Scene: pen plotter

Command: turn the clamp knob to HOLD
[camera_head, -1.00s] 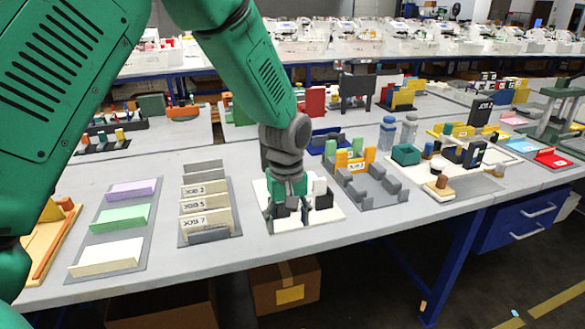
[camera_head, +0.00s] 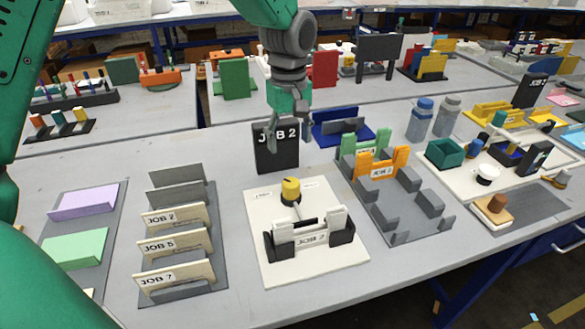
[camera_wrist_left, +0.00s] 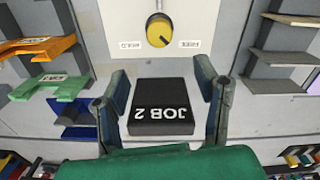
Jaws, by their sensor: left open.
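The yellow clamp knob (camera_head: 291,190) stands on a cream base plate (camera_head: 270,270), behind a black clamp (camera_head: 343,232) that has a pale job plate (camera_head: 311,238) between its jaws. In the left wrist view the knob (camera_wrist_left: 159,30) is at the top centre, between a HOLD label (camera_wrist_left: 130,45) and a FREE label (camera_wrist_left: 190,43). Its dark mark slants toward the FREE side. My left gripper (camera_head: 289,130) is open and empty, raised above and behind the knob, not touching it. Its fingers frame the sign in the wrist view (camera_wrist_left: 160,95). My right gripper is not in view.
A black JOB 2 sign (camera_head: 277,158) stands just behind the base plate, close to my left gripper. A rack of job plates (camera_head: 180,250) is at left. A grey fixture with orange and green pieces (camera_head: 405,220) is at right.

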